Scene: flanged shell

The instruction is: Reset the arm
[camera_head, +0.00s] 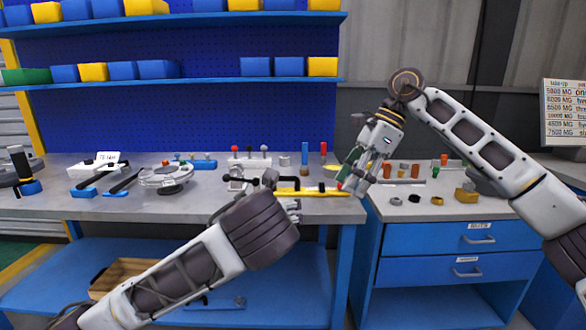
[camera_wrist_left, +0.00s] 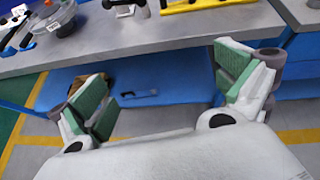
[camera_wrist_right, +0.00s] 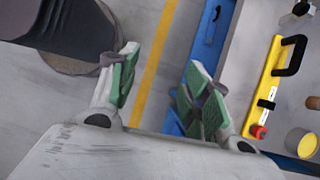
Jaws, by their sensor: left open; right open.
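My left gripper (camera_head: 291,207) is mostly hidden behind my left arm in the head view, in front of the bench edge. In the left wrist view the left gripper (camera_wrist_left: 165,88) has its green-padded fingers wide apart and empty, over the floor and lower shelf in front of the bench. My right gripper (camera_head: 352,178) points down near the gap between the bench and the drawer cabinet. In the right wrist view the right gripper (camera_wrist_right: 163,80) is open and empty, with floor visible between its fingers. A round grey flanged part (camera_head: 165,176) sits on the bench at left.
A yellow bar with a black handle (camera_wrist_right: 270,85) lies on the grey bench (camera_head: 140,207) near its right end. A blue drawer cabinet (camera_head: 440,250) with small parts on top stands at right. A wooden crate (camera_head: 118,272) sits on the lower shelf.

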